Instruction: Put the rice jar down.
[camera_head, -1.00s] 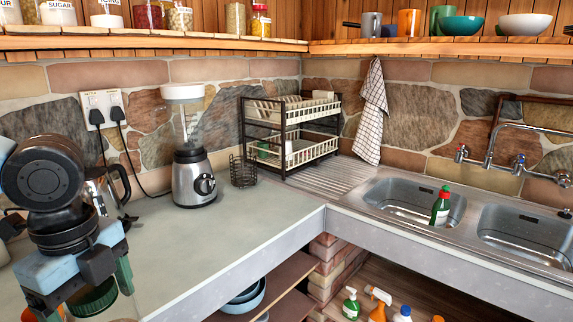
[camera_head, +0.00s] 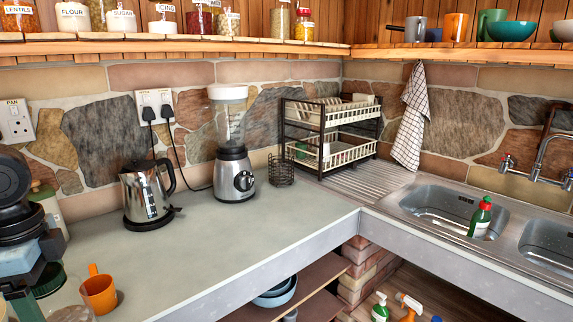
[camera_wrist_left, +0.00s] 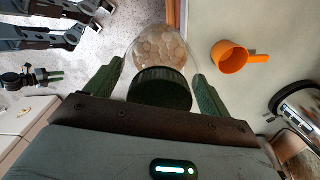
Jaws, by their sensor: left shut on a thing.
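A clear glass jar with a dark green lid (camera_head: 48,281) and pale contents is at the bottom left of the head view, its lower part cut off. I take it for the rice jar; no label is readable. In the left wrist view the jar (camera_wrist_left: 160,46) straddles the counter's front edge in the picture. My left gripper (camera_wrist_left: 159,69) is shut on it, a green finger on each side of the lid end. Whether its base touches anything is hidden. A small dark part with greenish tips (camera_wrist_left: 52,75), apparently my right gripper, shows at the left wrist view's left.
A kettle (camera_head: 147,195), a blender (camera_head: 234,170) and a dish rack (camera_head: 330,135) stand farther back. The counter's middle is clear up to its front edge.

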